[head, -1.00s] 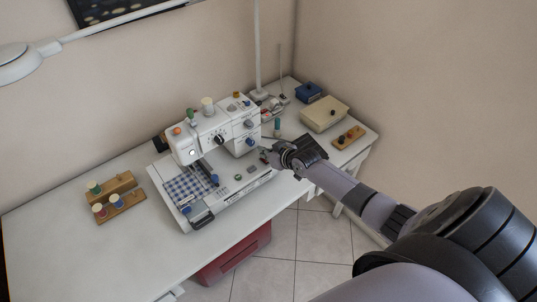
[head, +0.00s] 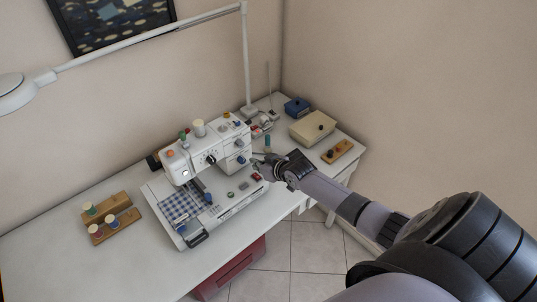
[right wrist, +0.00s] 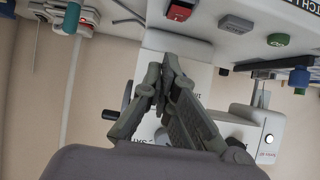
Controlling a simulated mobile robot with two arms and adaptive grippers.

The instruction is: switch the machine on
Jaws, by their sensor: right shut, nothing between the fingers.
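The machine is a white sewing machine (head: 220,153) on the table, with a small glowing light at its left end. On its bed are a red piece like a rocker switch (head: 256,176), a grey button (head: 244,185) and a green button (head: 231,195). The right wrist view shows the red piece (right wrist: 180,11) at the top edge; its position is unclear. My right gripper (head: 257,158) is at the machine's right end, above and behind the red piece in the picture. Its fingers (right wrist: 168,62) are shut and empty, apart from the red piece. My left gripper is out of view.
A beige box (head: 312,127), a blue box (head: 297,107) and a wooden block with knobs (head: 337,151) stand to the right. Spools on wooden racks (head: 112,217) are at left. A lamp pole (head: 246,65) rises behind the machine. The table front left is clear.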

